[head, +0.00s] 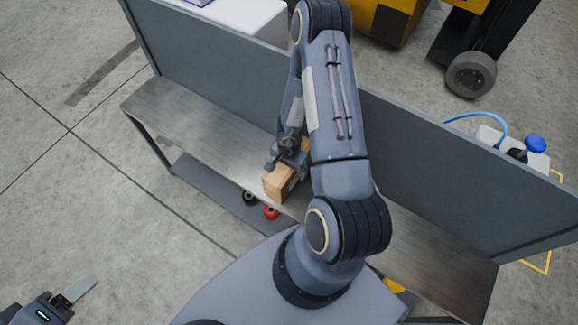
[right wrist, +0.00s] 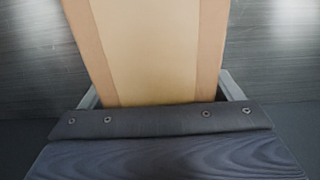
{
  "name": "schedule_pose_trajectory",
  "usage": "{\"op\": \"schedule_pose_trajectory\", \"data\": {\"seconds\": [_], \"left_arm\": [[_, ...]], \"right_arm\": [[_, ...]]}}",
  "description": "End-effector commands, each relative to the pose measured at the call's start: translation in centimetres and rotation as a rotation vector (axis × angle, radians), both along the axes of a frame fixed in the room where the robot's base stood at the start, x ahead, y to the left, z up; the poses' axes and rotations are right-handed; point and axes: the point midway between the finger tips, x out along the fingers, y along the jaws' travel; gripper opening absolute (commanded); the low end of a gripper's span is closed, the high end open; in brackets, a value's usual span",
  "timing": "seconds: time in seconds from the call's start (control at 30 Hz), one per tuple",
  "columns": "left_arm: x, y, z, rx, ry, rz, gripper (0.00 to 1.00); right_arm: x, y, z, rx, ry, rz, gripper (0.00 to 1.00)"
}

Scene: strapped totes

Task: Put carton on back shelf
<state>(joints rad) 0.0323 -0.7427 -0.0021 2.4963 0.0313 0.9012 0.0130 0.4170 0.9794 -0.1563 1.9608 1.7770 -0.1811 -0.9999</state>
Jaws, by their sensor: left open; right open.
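The brown carton (head: 277,184) is near the front edge of the grey bench top (head: 205,128), partly covered by my right gripper (head: 287,160). In the right wrist view the carton (right wrist: 158,50) fills the space between the two open fingers of the right gripper (right wrist: 160,93), one on each side. I cannot tell whether the fingers touch it. My left gripper (head: 78,292) is open and empty at the lower left, away from the bench, over the floor. No separate back shelf can be made out clearly.
A tall grey panel (head: 215,62) runs along the back of the bench. A lower shelf (head: 215,192) shows under its front, near a red roll (head: 271,212) and a black roll (head: 249,197). Bench top left of the carton is clear. A blue-capped container (head: 535,144) stands behind the panel.

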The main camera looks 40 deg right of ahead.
Motion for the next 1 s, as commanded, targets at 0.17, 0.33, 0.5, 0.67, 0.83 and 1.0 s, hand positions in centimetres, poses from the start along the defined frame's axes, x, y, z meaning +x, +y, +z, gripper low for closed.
{"op": "schedule_pose_trajectory", "data": {"seconds": [0.17, 0.33, 0.5, 0.67, 0.83, 1.0], "left_arm": [[0.0, 0.0, 0.3, 0.000, 0.000, 0.000, 0.65], [0.0, 0.0, 1.8, 0.000, 0.000, 0.000, 0.65], [0.0, 0.0, 3.3, 0.000, 0.000, 0.000, 0.65], [0.0, 0.0, 4.3, 0.000, 0.000, 0.000, 0.65], [0.0, 0.0, 4.7, 0.000, 0.000, 0.000, 0.65], [0.0, 0.0, 4.8, 0.000, 0.000, 0.000, 0.65]], "right_arm": [[0.0, 0.0, 0.6, 0.000, -0.001, 0.001, 0.85], [0.1, -0.1, 3.4, 0.000, -0.003, -0.003, 0.85], [0.0, -0.1, 7.3, 0.000, -0.004, -0.003, 0.85], [0.0, -0.1, 10.2, 0.000, -0.003, -0.002, 0.85], [0.0, 0.0, 11.9, 0.000, 0.000, -0.001, 0.85], [2.1, -0.4, 14.5, -0.022, -0.100, 0.031, 0.85]]}}
